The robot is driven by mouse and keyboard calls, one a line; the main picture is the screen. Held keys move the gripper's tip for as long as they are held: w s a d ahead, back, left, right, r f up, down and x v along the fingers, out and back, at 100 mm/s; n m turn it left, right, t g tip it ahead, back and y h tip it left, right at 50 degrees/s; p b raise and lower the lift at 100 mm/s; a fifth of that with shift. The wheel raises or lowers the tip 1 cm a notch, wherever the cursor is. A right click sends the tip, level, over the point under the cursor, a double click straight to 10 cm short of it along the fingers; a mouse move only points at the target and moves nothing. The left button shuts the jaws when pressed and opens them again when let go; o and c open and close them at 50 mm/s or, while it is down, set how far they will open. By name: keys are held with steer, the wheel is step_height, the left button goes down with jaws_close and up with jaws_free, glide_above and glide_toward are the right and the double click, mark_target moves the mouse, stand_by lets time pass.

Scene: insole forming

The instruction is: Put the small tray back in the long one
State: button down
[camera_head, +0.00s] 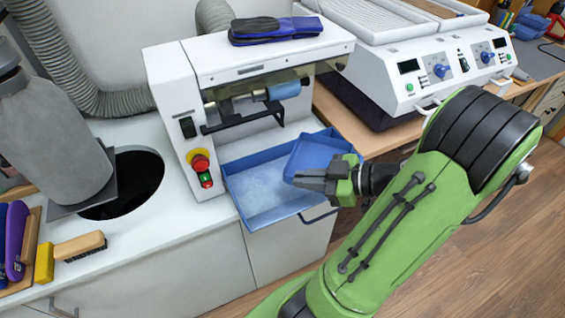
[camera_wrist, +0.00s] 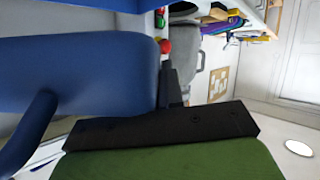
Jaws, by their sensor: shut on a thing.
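The long blue tray (camera_head: 262,205) sits under the white grinding machine, jutting out over the counter's front edge. Its floor looks pale and dusty. The small blue tray (camera_head: 322,154) is tilted above the right part of the long tray. My gripper (camera_head: 312,180) is shut at the small tray's near edge and holds it; whether the two trays touch is unclear. In the wrist view the small tray (camera_wrist: 90,70) fills the left side, close to a dark finger, with a blue handle-like bar below it. The exact grip contact is hidden.
The white grinder (camera_head: 240,65) with a blue roller stands directly behind the trays. A white control unit (camera_head: 425,75) stands to the right. A round hole (camera_head: 130,185), a grey bottle-shaped object (camera_head: 50,130) and a brush (camera_head: 80,246) lie left. Floor is open at right.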

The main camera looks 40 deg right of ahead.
steer(key=w+d+p, duration=0.2)
steer(key=w+d, duration=0.1)
steer(key=w, duration=0.7)
step_height(320, 180, down, 7)
steer(key=b, duration=0.1)
steer(key=shift+w, duration=0.3)
steer(key=shift+f+b, duration=0.35)
steer(key=shift+b, duration=0.25)
